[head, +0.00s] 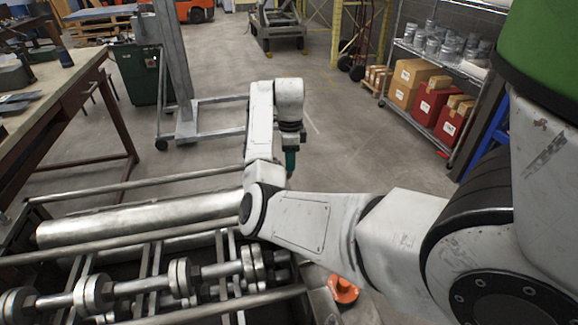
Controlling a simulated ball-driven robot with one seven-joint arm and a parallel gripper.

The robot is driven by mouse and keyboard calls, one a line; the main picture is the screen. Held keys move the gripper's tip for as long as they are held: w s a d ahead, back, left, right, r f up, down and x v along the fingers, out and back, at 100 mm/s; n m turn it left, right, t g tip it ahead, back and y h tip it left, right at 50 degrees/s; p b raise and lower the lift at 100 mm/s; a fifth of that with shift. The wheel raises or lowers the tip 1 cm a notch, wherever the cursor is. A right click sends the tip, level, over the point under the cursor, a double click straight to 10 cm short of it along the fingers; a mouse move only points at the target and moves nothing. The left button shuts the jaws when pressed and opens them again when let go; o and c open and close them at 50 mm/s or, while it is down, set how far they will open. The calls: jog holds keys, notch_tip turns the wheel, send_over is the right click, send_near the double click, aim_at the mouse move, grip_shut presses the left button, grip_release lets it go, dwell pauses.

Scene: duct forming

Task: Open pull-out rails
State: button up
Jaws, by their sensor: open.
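My gripper (290,163) points down at the end of my white arm, beyond the far right end of the forming machine. It is small and dark teal in the head view. Its fingers are hard to make out, and nothing shows held in it. The machine has long bare metal rails (135,187) running left to right, with a large silver roller (140,217) between them. A shaft with several round collars (135,288) lies nearer. My arm hides the machine's right end, so I cannot tell how far the rails are pulled out.
A workbench (52,88) stands at the left and a grey lift stand (180,75) behind the machine. A green bin (135,72) is beside it. A shelf with boxes (440,90) stands at the right. An orange knob (343,289) is close below my arm. The middle floor is clear.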

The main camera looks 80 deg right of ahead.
jog(key=shift+f, duration=1.7)
jog(key=shift+c, duration=0.4)
grip_shut()
